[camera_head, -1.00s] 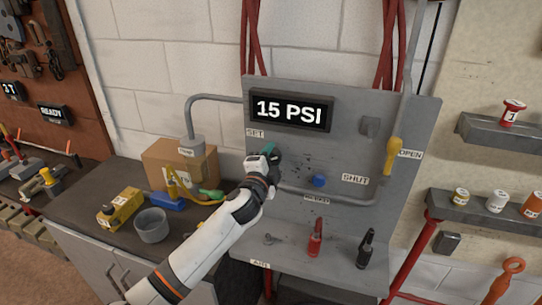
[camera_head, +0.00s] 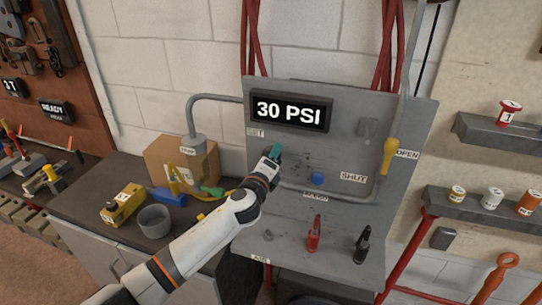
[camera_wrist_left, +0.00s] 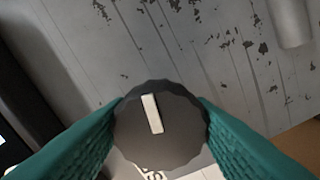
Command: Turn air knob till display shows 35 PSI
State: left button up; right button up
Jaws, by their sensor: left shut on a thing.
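The display (camera_head: 290,110) on the grey panel reads 30 PSI. My left gripper (camera_head: 274,153) reaches the panel below the display, near the SET label, and its body hides the air knob in the head view. In the left wrist view, the dark round air knob (camera_wrist_left: 160,135) with a scalloped rim and a pale pointer line sits between the two green fingers. The left gripper (camera_wrist_left: 160,128) is shut on it, with a finger on each side. The pointer leans slightly left of straight up in that view. My right gripper is not in view.
A blue button (camera_head: 317,178) and a yellow-handled valve (camera_head: 390,152) between the SHUT and OPEN labels are to the right. Red and black tools stand on the panel's lower shelf. A cardboard box (camera_head: 165,160) and a grey cup (camera_head: 154,221) are on the left bench.

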pick_arm(q)
jog(key=shift+f, duration=0.1)
dwell(0.3)
jog(key=o, duration=1)
jog(key=shift+c, duration=0.2)
jog(key=shift+s, duration=0.1)
jog(key=b+v, duration=0.2)
jog(key=v, duration=1)
